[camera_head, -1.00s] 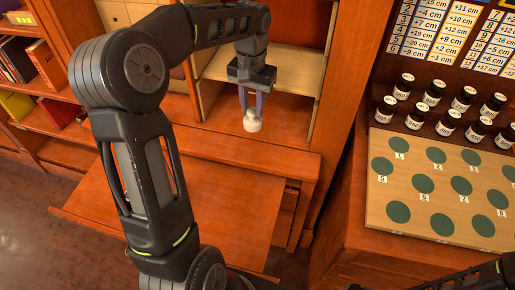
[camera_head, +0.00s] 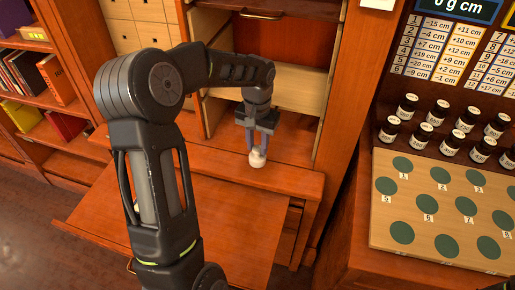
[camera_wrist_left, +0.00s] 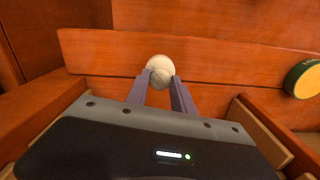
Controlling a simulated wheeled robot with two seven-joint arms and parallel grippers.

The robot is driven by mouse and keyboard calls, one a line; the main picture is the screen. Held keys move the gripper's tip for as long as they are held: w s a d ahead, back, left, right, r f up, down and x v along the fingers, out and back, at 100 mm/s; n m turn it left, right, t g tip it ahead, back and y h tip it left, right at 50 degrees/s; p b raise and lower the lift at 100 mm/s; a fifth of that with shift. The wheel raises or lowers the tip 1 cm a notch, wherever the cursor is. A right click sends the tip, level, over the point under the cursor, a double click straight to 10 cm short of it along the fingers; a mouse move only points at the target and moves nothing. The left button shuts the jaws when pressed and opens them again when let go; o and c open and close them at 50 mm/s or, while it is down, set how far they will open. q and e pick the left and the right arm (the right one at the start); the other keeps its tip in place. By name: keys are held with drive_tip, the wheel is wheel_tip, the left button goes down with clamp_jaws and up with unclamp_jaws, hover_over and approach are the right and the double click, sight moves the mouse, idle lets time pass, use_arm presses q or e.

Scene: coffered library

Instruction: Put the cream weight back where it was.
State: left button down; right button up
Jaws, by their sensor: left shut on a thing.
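The cream weight (camera_head: 257,158) is a small pale rounded piece between the fingertips of my left gripper (camera_head: 257,149). My left gripper is shut on it, in front of the open cabinet compartment and over the wooden ledge (camera_head: 215,160). In the left wrist view the weight (camera_wrist_left: 160,69) shows between the two grey fingers of the gripper (camera_wrist_left: 160,84), with reddish wood behind it. Whether the weight touches the wood below cannot be told. My right gripper is not in view.
A pull-out wooden board (camera_head: 220,215) below the ledge is bare. At right a pale board (camera_head: 450,200) has numbered green circles, with several dark labelled jars (camera_head: 467,119) behind it. A round green and yellow thing (camera_wrist_left: 305,78) is at the wrist view's right edge.

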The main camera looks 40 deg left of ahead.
sight(258, 147)
use_arm(q)
drive_tip(key=shift+f, duration=1.05)
drive_tip(key=shift+f, duration=0.15)
drive_tip(key=c, duration=1.1)
unclamp_jaws()
wheel_tip(258, 147, up, 12)
drive_tip(key=shift+r, duration=0.15)
